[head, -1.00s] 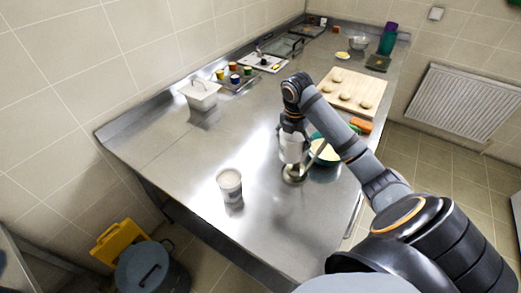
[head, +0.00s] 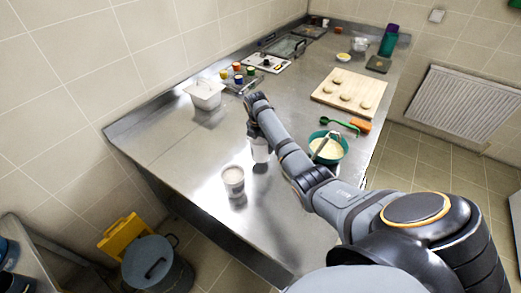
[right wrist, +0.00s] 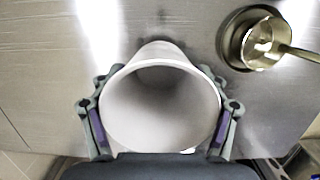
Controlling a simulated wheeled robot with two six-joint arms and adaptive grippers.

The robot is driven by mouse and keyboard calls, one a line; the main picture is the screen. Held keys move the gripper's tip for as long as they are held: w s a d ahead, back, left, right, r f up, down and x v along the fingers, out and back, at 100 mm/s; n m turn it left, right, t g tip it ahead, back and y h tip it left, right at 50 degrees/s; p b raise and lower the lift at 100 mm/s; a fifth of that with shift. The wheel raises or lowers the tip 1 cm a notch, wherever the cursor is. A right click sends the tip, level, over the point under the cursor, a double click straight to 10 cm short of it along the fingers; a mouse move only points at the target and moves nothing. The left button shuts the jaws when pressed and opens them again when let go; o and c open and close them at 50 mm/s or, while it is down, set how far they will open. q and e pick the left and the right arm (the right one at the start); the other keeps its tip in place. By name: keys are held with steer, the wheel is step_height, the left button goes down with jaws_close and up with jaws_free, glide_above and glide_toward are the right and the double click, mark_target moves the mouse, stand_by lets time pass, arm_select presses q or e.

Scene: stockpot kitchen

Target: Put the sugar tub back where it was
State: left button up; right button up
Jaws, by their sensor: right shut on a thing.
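My right gripper (head: 259,140) is shut on a white tub (head: 261,153), which I take to be the sugar tub; no label is readable. It is held upright over the steel worktop, low; I cannot tell whether it touches. In the right wrist view the gripper (right wrist: 160,112) has a finger on each side of the tub (right wrist: 160,108), and its wide round mouth shows a pale inside. Another white tub (head: 233,181) with a greyish top stands just left and nearer the front edge, apart from the held one. My left gripper is not in view.
A small steel pan (right wrist: 262,40) with a handle or spoon is right of the held tub. A teal bowl (head: 342,158) of pale mix, green spoon (head: 340,124), orange item (head: 360,125) and dough board (head: 350,92) lie right.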

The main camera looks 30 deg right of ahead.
steer(key=shift+w+a+f, duration=0.15)
steer(key=shift+w+f, duration=0.1)
steer(key=shift+f, duration=0.05)
step_height(320, 180, down, 2)
steer(key=shift+f+p, duration=0.25)
steer(key=shift+p, duration=0.5)
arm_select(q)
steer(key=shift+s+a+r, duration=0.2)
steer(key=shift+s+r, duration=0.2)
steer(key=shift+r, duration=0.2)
arm_select(e)
steer(key=shift+f, duration=0.2)
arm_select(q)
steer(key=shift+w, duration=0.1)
arm_select(e)
steer(key=shift+f, duration=0.1)
steer(key=o, duration=1.6)
steer(key=shift+s, duration=0.1)
